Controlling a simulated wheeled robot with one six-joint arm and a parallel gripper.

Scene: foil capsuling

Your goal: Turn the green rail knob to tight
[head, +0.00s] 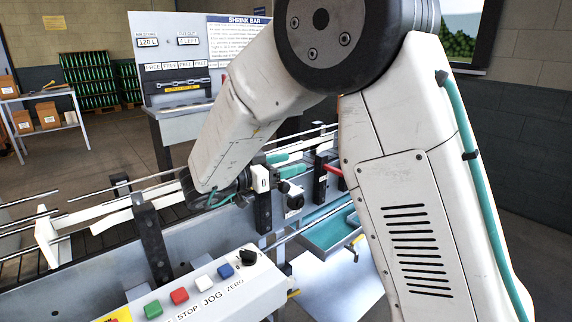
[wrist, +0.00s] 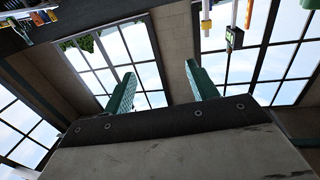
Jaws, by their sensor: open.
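My gripper (head: 296,162) is at the middle of the head view, over the conveyor rails, with its two green fingers apart and nothing seen between them. I cannot make out the green rail knob in either view; my arm covers part of the line. A black clamp-like fitting (head: 294,201) sits on the rail side just below my gripper. The conveyor's guide rails (head: 90,212) run from lower left toward the middle, held by dark posts (head: 151,245).
A control box (head: 215,298) stands in front with green, red, white and blue buttons and a black dial (head: 248,257). A teal tray (head: 328,232) lies right of the rails. A sign panel (head: 176,60) stands behind. A side table (head: 45,97) is at the far left.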

